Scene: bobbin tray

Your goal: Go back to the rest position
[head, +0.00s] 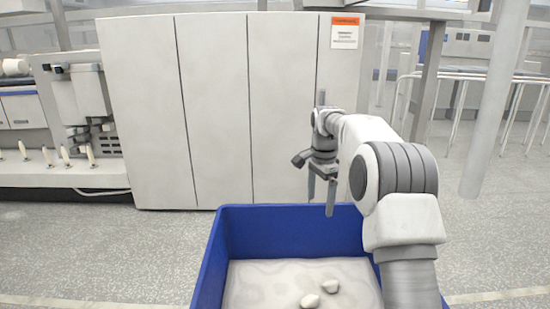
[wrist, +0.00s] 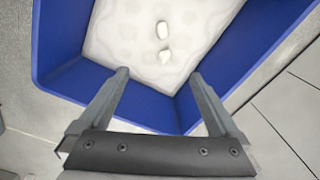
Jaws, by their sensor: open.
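My gripper (head: 321,196) hangs over the far edge of a blue tray (head: 212,262) in the head view, its fingers pointing down. In the wrist view my gripper (wrist: 160,82) is open, with nothing between its two fingers. The blue tray (wrist: 62,83) lies below the fingers in that view. Two small white bobbins (head: 310,300) (head: 330,286) lie close together on the tray's pale floor. They also show in the wrist view as white bobbins (wrist: 162,30) (wrist: 165,56), beyond the fingertips. The tray's near part is cut off in the head view.
A tall pale cabinet (head: 215,110) with an orange-topped notice (head: 345,32) stands behind the tray. A machine with a row of spindles (head: 65,155) is at the left. A metal rail (head: 480,80) and posts stand at the right. The speckled floor (head: 100,250) left of the tray is clear.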

